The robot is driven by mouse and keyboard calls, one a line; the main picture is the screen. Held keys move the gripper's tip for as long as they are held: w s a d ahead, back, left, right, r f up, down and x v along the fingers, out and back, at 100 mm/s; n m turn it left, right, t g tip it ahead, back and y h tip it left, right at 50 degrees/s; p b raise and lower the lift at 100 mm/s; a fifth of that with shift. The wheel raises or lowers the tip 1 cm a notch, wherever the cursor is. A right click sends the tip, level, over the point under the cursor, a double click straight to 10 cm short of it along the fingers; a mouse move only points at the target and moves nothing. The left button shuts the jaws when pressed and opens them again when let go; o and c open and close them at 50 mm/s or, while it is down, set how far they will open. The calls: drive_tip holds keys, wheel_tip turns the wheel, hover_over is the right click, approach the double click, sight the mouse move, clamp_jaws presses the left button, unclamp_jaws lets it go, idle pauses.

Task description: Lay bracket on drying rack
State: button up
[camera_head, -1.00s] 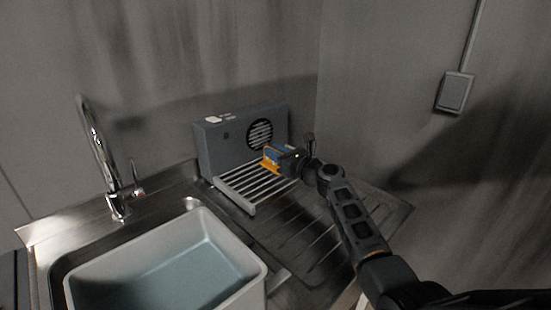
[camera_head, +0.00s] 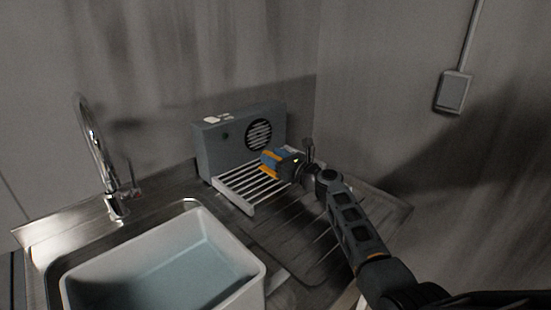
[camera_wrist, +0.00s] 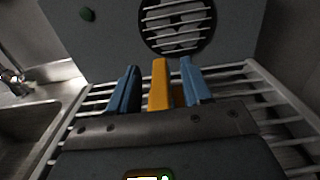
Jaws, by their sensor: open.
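The bracket (camera_wrist: 160,85) is orange-yellow and lies between my gripper's two blue fingers in the wrist view, with a gap showing on either side. In the head view the bracket (camera_head: 269,172) shows as a small orange piece at the fingers, partly hidden by them. My gripper (camera_head: 270,163) is open over the right part of the drying rack; its fingers also show in the wrist view (camera_wrist: 159,88). The drying rack (camera_head: 246,208) is a row of pale bars in front of a grey dryer box. Whether the bracket rests fully on the bars is hard to tell.
The grey box (camera_head: 210,150) with a round fan grille (camera_head: 259,134) stands directly behind the rack. A white basin (camera_head: 262,275) of water sits in the sink at the left, beside a tall faucet (camera_head: 97,150). Ribbed drainboard (camera_head: 300,240) is clear in front of the rack.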

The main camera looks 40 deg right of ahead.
drive_tip(key=shift+r, duration=0.2)
drive_tip(key=s, duration=1.2)
drive_tip(key=shift+d+p, duration=0.25)
drive_tip(key=shift+p, duration=0.05)
